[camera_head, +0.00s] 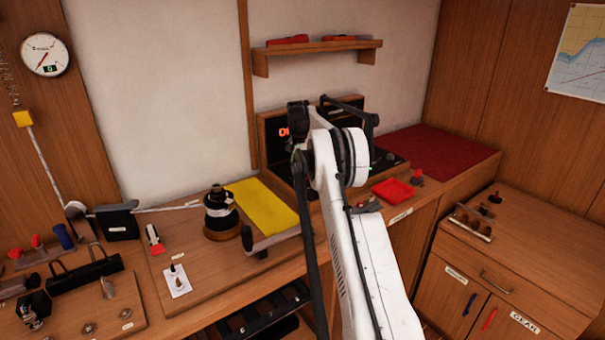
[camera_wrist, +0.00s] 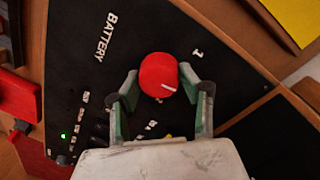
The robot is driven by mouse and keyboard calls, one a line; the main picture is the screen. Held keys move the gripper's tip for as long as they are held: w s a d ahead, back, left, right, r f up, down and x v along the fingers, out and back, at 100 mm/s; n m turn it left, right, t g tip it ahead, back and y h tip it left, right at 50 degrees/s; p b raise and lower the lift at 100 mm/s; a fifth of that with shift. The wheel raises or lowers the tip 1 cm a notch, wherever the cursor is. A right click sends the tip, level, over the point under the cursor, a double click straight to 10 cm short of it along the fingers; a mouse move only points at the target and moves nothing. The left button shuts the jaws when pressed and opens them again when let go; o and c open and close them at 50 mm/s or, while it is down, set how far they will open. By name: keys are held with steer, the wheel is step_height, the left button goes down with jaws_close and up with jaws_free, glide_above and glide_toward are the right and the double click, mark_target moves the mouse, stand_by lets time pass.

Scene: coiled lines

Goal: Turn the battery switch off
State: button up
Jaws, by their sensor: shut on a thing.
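The battery switch is a round red knob (camera_wrist: 158,72) with a white mark, on a black panel (camera_wrist: 75,65) lettered BATTERY, in the wrist view. The mark points to the lower right of that picture. A "1" is printed to the knob's upper right. My gripper (camera_wrist: 160,85) has one finger on each side of the knob and is shut on it. In the head view my arm hides the knob; the black panel (camera_head: 271,125) with red digits shows partly behind it.
A green light (camera_wrist: 63,136) glows on the panel. In the head view, a yellow mat (camera_head: 262,205) and a black winch (camera_head: 221,212) lie left of my arm. A red tray (camera_head: 393,190) lies right. A shelf (camera_head: 318,46) hangs above the panel.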

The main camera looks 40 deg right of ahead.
mark_target(301, 170)
steer(key=shift+m, duration=0.6)
steer(key=o, duration=1.1)
steer(key=shift+o, duration=0.2)
step_height(301, 170, up, 12)
steer(key=shift+w+a, duration=0.15)
steer(key=shift+w, duration=0.15)
